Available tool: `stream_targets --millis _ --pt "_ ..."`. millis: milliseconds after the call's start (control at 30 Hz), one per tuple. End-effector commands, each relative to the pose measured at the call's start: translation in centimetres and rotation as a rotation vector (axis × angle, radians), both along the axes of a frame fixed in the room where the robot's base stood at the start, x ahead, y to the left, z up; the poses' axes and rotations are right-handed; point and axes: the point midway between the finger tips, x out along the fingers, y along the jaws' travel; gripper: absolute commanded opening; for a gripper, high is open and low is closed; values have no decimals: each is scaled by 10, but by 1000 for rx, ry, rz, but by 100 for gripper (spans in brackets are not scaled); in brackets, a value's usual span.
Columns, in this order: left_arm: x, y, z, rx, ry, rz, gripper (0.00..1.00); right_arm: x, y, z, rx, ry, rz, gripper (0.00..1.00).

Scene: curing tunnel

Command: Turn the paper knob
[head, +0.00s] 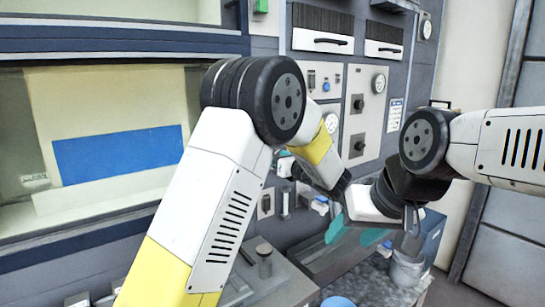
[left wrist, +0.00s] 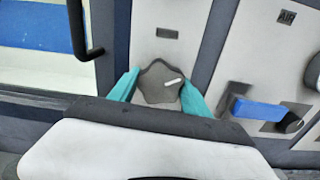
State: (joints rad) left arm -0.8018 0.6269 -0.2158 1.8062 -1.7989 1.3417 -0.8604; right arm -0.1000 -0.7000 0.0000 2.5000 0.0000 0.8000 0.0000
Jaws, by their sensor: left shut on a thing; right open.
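A dark grey, lobed knob (left wrist: 152,90) with a white pointer mark sits on a pale panel plate in the left wrist view. A small dark label above it is unreadable. My left gripper (left wrist: 160,86) has one teal finger on each side of the knob and is shut on it. The pointer lies nearly level, tipped slightly. In the head view my left arm hides most of this gripper and the knob. My right gripper (head: 354,232) is open and empty, teal fingers apart, low in front of the machine.
A blue-handled valve (left wrist: 258,109) under an AIR label is right of the knob. A dark bar handle (left wrist: 82,30) stands to its left. Black knobs (head: 358,104) and gauges are higher on the machine. A grey bucket (head: 405,270) and blue bin (head: 432,237) stand low right.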

Motion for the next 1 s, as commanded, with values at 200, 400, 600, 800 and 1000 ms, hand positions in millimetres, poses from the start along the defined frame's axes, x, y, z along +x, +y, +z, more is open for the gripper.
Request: stream_targets --millis 200,400,600,800,1000 --pt "0 0 0 98 71 0 15 0 0 0 0 0 0 55" --pt "0 0 0 149 108 -1 15 0 0 0 0 0 0 55" --pt "0 -1 0 167 121 -1 15 0 0 0 0 0 0 55" --pt "0 -1 0 168 122 -1 15 0 0 0 0 0 0 55" --pt "0 -1 0 167 122 -2 66 0 0 0 0 0 0 55"
